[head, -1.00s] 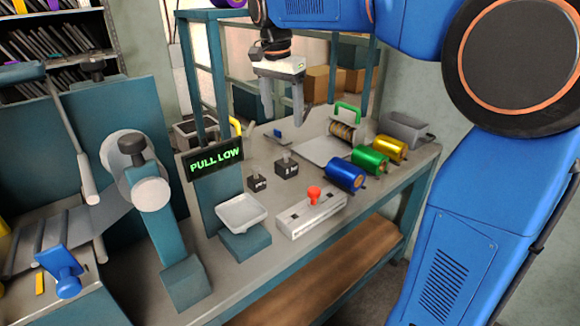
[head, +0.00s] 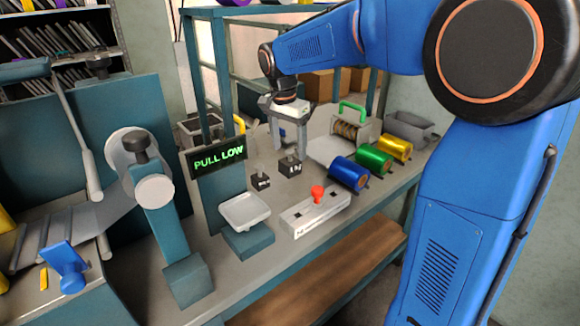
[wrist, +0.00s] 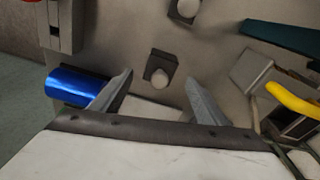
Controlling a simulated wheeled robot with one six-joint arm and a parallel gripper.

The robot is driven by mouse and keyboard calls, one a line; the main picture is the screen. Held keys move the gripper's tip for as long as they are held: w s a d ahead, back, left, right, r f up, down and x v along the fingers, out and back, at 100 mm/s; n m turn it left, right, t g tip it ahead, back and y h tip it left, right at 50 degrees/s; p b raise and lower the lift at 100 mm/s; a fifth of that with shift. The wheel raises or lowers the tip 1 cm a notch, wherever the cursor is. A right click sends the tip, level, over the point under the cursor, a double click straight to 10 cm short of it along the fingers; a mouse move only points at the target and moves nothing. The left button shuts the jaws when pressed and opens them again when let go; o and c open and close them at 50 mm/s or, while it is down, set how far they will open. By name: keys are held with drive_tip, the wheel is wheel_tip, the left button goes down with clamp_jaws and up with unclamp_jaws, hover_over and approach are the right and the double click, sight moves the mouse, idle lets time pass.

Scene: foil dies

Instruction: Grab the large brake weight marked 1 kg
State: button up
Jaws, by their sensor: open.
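Two dark block weights with pale knobs stand on the bench. The right one (head: 290,167) looks larger and carries a white mark too blurred to read; the left one (head: 260,181) looks smaller. My gripper (head: 291,148) is open and empty, pointing down just above the right weight. In the wrist view, the right weight (wrist: 157,72) lies ahead of and between the open fingertips (wrist: 160,80), with no visible contact. The left weight (wrist: 184,10) is at the top edge there.
Blue (head: 348,173), green (head: 374,158) and yellow (head: 395,148) rolls lie to the right. A white unit with a red knob (head: 316,210) and an empty tray (head: 244,209) stand in front. The "PULL LOW" sign (head: 217,157) is left.

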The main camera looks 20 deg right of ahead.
sight(290, 157)
drive_tip(key=shift+w+d+f, duration=0.1)
drive_tip(key=shift+f, duration=1.25)
drive_tip(key=shift+d+f, duration=0.1)
drive_tip(key=shift+f, duration=1.25)
clamp_jaws()
